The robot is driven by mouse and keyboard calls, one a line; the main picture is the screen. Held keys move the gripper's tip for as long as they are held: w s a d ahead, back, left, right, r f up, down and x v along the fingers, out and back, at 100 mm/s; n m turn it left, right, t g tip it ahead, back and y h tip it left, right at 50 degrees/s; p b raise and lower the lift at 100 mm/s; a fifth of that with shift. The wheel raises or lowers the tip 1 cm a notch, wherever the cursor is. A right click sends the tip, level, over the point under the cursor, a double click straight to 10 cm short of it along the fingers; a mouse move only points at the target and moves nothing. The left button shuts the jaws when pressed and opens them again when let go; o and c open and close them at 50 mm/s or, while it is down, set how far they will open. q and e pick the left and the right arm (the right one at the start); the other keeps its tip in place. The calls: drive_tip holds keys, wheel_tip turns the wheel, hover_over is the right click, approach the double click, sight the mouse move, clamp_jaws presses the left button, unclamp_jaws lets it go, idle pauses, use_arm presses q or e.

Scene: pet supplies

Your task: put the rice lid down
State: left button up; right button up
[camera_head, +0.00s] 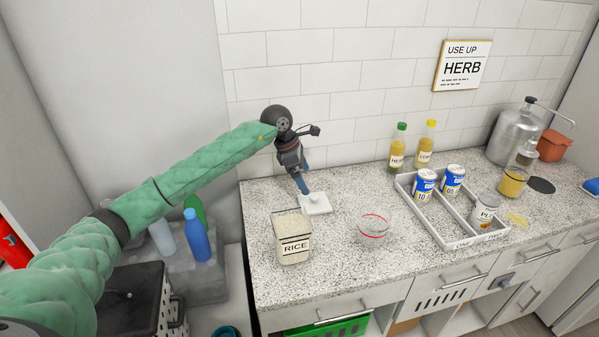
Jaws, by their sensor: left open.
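The rice lid (314,204), a white square lid with a small knob, lies on the speckled counter behind the rice container. My left gripper (306,191) is open, pointing down right at the lid's knob; I cannot tell whether it touches it. The clear rice container (293,240), labelled RICE, stands uncovered at the counter's front left with rice in it. My right gripper does not show.
A glass bowl with a red line (373,228) stands right of the rice container. A white divided tray (452,222) holds blue cans (425,186) and a jar (485,209). Two bottles (398,147) stand by the wall.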

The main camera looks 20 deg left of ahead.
use_arm(q)
drive_tip(key=shift+b+v, duration=0.4)
drive_tip(key=shift+v, duration=1.05)
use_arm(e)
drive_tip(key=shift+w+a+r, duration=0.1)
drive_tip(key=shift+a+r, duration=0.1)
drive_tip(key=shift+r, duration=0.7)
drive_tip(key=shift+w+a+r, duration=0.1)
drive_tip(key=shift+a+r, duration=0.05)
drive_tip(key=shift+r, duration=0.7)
use_arm(q)
drive_tip(key=shift+r, duration=0.1)
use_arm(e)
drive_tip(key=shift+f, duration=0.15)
